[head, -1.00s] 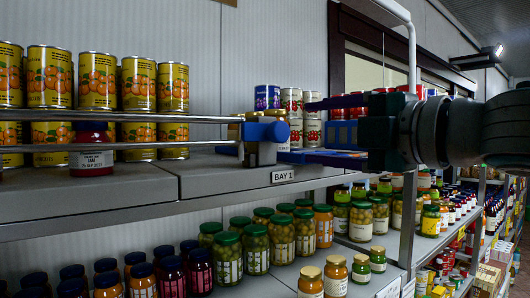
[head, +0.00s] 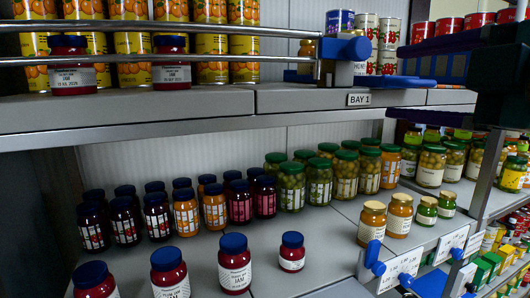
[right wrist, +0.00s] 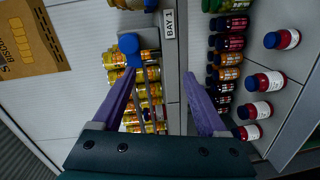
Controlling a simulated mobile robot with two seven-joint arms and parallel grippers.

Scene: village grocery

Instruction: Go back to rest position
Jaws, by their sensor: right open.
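My right gripper (head: 400,65) is open and empty at the upper right of the head view. My left gripper is out of view.
The upper shelf (head: 200,105) holds orange tins, two jam jars (head: 72,70) (head: 171,68) behind a metal rail (head: 140,58), and other tins. The lower shelf (head: 325,240) is crowded with jars. A blue-ended shelf fitting (head: 353,48) lies close to my gripper.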

